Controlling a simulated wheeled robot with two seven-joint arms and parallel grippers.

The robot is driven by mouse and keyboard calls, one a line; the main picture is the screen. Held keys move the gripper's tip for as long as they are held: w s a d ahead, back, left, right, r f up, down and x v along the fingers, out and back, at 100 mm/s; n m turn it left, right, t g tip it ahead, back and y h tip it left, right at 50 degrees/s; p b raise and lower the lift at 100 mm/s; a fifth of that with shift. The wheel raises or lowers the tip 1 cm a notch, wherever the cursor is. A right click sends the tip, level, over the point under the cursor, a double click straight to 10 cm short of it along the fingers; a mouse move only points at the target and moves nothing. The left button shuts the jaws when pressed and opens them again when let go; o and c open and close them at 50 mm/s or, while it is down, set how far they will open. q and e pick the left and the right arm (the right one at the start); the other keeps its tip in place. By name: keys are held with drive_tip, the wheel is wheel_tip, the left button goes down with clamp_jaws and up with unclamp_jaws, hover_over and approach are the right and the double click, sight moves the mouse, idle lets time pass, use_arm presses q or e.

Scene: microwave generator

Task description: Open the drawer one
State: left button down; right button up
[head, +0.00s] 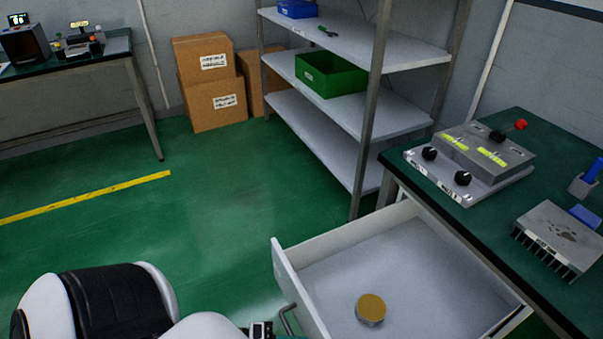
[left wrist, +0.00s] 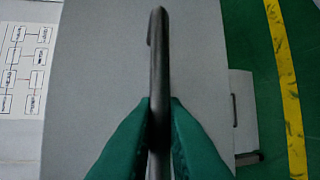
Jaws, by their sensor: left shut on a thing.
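The drawer (head: 400,262) under the green table stands pulled out, its grey inside showing in the head view. A round gold-topped can (head: 371,309) sits inside it. The drawer's dark bar handle (head: 287,319) is on its front panel (head: 290,280), near the bottom edge of the view. My left gripper (left wrist: 160,108) has green fingers closed on either side of the handle bar (left wrist: 158,60) in the left wrist view. In the head view only a small part of this gripper shows beside the handle. My right gripper is not in view.
A control box with knobs (head: 470,158) and a finned metal block (head: 558,238) stand on the green table (head: 520,200). A shelf rack (head: 340,105) stands behind, with cardboard boxes (head: 212,85) to its left. The green floor (head: 150,220) left of the drawer is clear.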

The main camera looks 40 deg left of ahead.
use_arm(q)
drive_tip(key=c, duration=1.5)
unclamp_jaws()
drive_tip(key=b+v, duration=0.1)
drive_tip(key=v, duration=1.1)
drive_tip(key=shift+r, duration=0.1)
